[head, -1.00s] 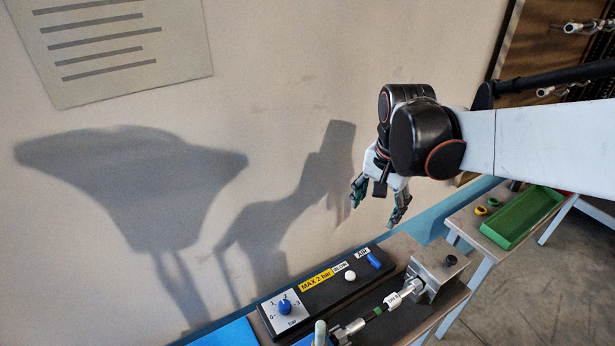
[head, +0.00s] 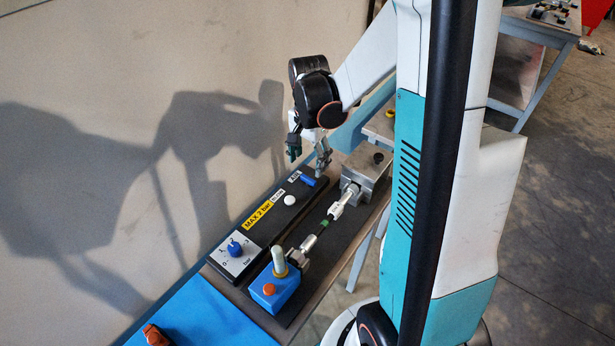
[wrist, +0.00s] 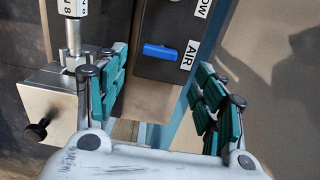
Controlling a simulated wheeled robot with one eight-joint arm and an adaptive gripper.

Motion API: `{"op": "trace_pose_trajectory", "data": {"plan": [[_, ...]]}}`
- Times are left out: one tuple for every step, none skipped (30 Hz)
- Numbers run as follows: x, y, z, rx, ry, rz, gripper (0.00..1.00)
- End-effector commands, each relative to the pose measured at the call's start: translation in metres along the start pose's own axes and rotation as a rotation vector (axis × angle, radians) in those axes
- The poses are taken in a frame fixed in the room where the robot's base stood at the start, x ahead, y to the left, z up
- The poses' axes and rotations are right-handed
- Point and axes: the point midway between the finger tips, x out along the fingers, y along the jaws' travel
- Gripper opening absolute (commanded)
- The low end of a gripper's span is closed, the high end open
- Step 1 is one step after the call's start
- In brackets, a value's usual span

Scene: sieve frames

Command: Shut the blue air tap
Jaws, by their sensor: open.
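The blue air tap (head: 308,181) is a small blue handle at the far end of a black panel (head: 262,232), beside a white AIR label (head: 294,176). In the wrist view, the tap (wrist: 160,52) lies across the panel's width near its end, with the AIR label to its right. My gripper (head: 308,162) is above the tap end of the panel, fingers pointing down. In the wrist view, its teal-padded fingers are spread and empty, and the tap shows between and beyond them. They do not appear to touch it.
The panel also carries a white button (head: 290,200), a yellow MAX 2 bar label and a blue pressure knob (head: 234,248). Alongside lie a metal block (head: 366,172) with a black knob, a rod, and a blue block (head: 276,288). The wall is close on the left.

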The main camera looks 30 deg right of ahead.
Motion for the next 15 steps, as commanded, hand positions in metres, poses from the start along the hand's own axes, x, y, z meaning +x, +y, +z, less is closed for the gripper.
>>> {"op": "trace_pose_trajectory", "data": {"plan": [[0.013, 0.0, 0.0, 0.0, 0.0, 0.0, 0.63], [0.019, 0.0, 0.0, 0.0, 0.0, 0.0, 0.63], [0.026, -0.001, 0.0, 0.0, 0.0, 0.0, 0.63], [0.032, 0.0, 0.0, 0.0, 0.0, 0.0, 0.63], [0.036, 0.0, 0.0, 0.0, 0.0, 0.0, 0.63], [0.042, 0.0, 0.0, 0.0, 0.0, 0.0, 0.63], [0.046, 0.0, 0.0, -0.001, 0.0, 0.0, 0.63], [0.05, 0.0, 0.0, -0.001, 0.0, 0.0, 0.63], [0.054, 0.0, 0.0, -0.001, 0.0, 0.0, 0.63], [0.057, 0.0, 0.0, -0.001, 0.0, 0.0, 0.63], [0.059, 0.0, 0.0, -0.001, 0.0, 0.0, 0.63], [0.062, 0.0, 0.0, -0.001, 0.0, 0.0, 0.63], [0.064, 0.0, 0.0, -0.001, 0.0, 0.0, 0.63], [0.065, 0.0, 0.0, -0.001, 0.0, 0.0, 0.63], [0.066, 0.0, 0.0, -0.001, 0.0, 0.0, 0.63]]}}
